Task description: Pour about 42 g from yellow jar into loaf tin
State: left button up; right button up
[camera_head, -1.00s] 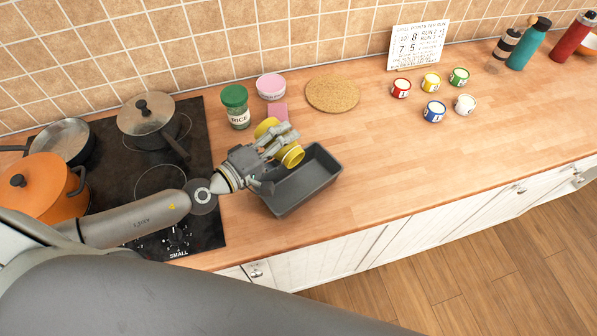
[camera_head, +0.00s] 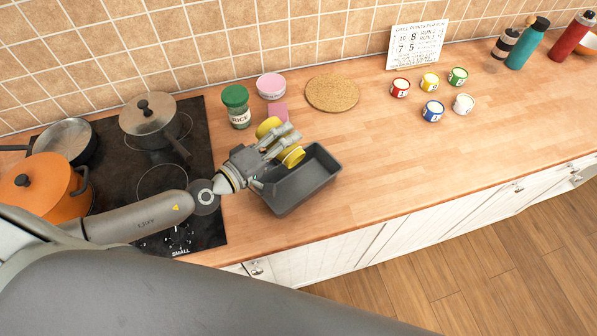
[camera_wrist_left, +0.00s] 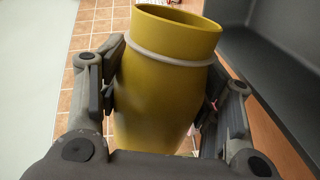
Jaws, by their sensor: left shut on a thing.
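The jar looks tipped, with one end toward the tin. In the left wrist view the yellow jar (camera_wrist_left: 165,90) sits between both fingers, its open rim at the top; its contents are hidden. The dark grey loaf tin (camera_head: 318,185) rests on the wooden counter, and its wall shows in the left wrist view (camera_wrist_left: 270,60). I cannot see any stream or what is in the tin. My right gripper is not in view.
Left is a hob with an orange pot (camera_head: 42,188) and pans. Several small coloured tins (camera_head: 432,111) stand right; the counter between is clear.

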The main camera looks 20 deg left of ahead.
pick_arm(q)
jog(key=shift+s+d+r+m+p, duration=0.15)
jog(key=shift+d+r+m+p, duration=0.2)
jog(key=shift+m+p, duration=0.55)
jog(key=shift+s+d+r+m+p, duration=0.25)
jog(key=shift+m+p, duration=0.25)
jog(key=shift+p, duration=0.75)
dwell(1.3)
jog(key=shift+d+r+m+p, duration=0.1)
jog(key=shift+r+m+p, duration=0.05)
jog(key=shift+m+p, duration=0.3)
dwell(0.8)
jog(key=shift+s+d+m+t+y, duration=0.1)
jog(key=shift+d+m+t+y, duration=0.05)
jog(key=shift+m+t+y, duration=0.2)
dwell(1.1)
